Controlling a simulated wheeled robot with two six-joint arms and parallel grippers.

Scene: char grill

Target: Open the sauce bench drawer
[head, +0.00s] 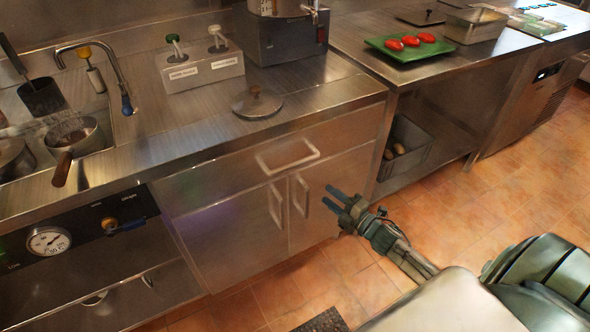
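The sauce bench drawer (230,184) is a steel front under the counter, with a pale bar handle (287,157). It looks shut, flush with the cabinet. My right gripper (332,197) is in front of the cabinet, below and to the right of the drawer handle. Its two bluish fingers point left toward the bench and show a gap between them, with nothing held. It appears apart from the handle. My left gripper is not in view.
Two cabinet doors (240,228) with upright handles are below the drawer. A sauce dispenser (200,70) and a round lid (257,102) stand on the counter. A grey bin (408,150) sits on the lower shelf at right. The tiled floor (440,215) is clear near my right arm.

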